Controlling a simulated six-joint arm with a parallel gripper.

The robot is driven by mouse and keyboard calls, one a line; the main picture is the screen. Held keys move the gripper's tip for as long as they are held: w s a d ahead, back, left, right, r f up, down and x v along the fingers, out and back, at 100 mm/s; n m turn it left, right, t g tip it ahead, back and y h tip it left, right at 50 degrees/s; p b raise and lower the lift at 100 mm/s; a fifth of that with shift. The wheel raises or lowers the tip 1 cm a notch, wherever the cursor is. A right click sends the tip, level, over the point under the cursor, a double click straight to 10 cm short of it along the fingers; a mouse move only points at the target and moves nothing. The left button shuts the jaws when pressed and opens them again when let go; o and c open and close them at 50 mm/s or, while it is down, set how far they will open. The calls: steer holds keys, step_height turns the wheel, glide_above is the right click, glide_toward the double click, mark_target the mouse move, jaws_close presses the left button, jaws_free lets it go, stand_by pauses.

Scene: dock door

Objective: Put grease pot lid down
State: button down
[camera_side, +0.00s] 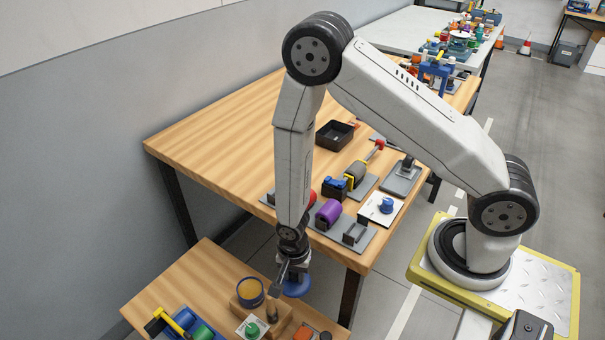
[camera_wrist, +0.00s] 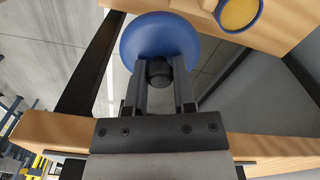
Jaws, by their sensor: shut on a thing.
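The grease pot lid is a blue disc (camera_wrist: 147,38) with a dark knob. My gripper (camera_wrist: 158,78) is shut on the knob in the wrist view. In the side view the lid (camera_side: 297,288) hangs under my gripper (camera_side: 289,271), in the air by the edge of the front bench. The open grease pot (camera_side: 249,292), blue with yellow grease inside, stands on a wooden block on the front bench, left of the lid. The pot also shows at the top of the wrist view (camera_wrist: 238,13). The lid is apart from the pot.
The front bench (camera_side: 195,275) carries a green-knobbed plate (camera_side: 252,328), a brown-handled tool (camera_side: 272,306) and several coloured parts at its front. The larger bench (camera_side: 230,130) behind holds a black tray (camera_side: 335,134) and a purple cylinder (camera_side: 328,213). The front bench's left rear is clear.

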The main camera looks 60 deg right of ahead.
step_height(320, 180, up, 26)
steer(key=d, duration=2.4)
steer(key=shift+w+f, duration=0.15)
steer(key=shift+f, duration=1.15)
steer(key=shift+w+f, duration=0.15)
steer(key=shift+f, duration=1.1)
steer(key=w+d+f, duration=0.1)
steer(key=w+f, duration=0.1)
steer(key=w, duration=0.2)
steer(key=w+d+f, duration=0.1)
steer(key=w+f, duration=0.2)
steer(key=w+d+f, duration=0.2)
steer(key=w+f, duration=0.1)
steer(key=w, duration=0.1)
steer(key=shift+w+d, duration=0.1)
steer(key=shift+w, duration=0.2)
steer(key=shift+w+d+f, duration=0.2)
steer(key=shift+w+f, duration=0.3)
steer(key=shift+f, duration=0.15)
